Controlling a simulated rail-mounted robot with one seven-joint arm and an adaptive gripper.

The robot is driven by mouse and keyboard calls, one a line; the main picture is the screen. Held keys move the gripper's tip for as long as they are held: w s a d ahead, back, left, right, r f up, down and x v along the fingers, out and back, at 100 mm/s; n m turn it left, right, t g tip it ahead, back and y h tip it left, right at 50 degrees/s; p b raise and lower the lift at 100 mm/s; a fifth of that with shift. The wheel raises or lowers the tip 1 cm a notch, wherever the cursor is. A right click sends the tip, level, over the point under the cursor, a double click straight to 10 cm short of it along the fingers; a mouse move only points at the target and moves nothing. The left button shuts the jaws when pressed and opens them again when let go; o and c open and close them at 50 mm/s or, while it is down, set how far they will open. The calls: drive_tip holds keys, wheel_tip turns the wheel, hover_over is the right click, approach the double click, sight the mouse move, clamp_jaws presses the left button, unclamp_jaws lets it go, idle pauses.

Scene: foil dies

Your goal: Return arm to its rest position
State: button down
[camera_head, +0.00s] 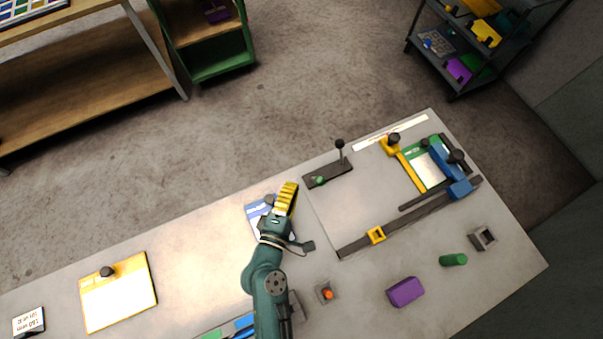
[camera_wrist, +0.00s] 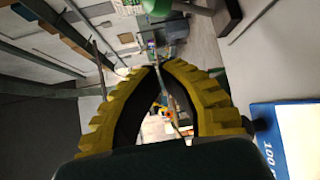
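My arm rises from the bottom edge of the head view over the grey table (camera_head: 200,260), with the forearm raised. My gripper (camera_head: 290,188) has yellow ribbed fingers and sits at the table's middle, in front of a blue-and-white card (camera_head: 256,209) that it partly hides. In the wrist view the two fingertips of the gripper (camera_wrist: 162,66) come nearly together, with a gap between the fingers lower down. Nothing is seen held between them. The card also shows at the right edge of the wrist view (camera_wrist: 290,135).
A fixture with a dark rail (camera_head: 365,240), blue clamp (camera_head: 458,187) and green-bordered card (camera_head: 420,172) stands right. A purple block (camera_head: 405,292), green cylinder (camera_head: 453,260) and orange button (camera_head: 327,294) lie nearer. A yellow-bordered board (camera_head: 118,292) lies left. Shelves stand behind open floor.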

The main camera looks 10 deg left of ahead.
drive_tip(key=shift+s+a+f, duration=0.2)
drive_tip(key=shift+s+f, duration=0.1)
drive_tip(key=shift+s, duration=0.25)
drive_tip(key=shift+s+a+f, duration=0.15)
drive_tip(key=shift+s+f, duration=0.15)
drive_tip(key=shift+s, duration=0.2)
drive_tip(key=shift+w+r, duration=0.1)
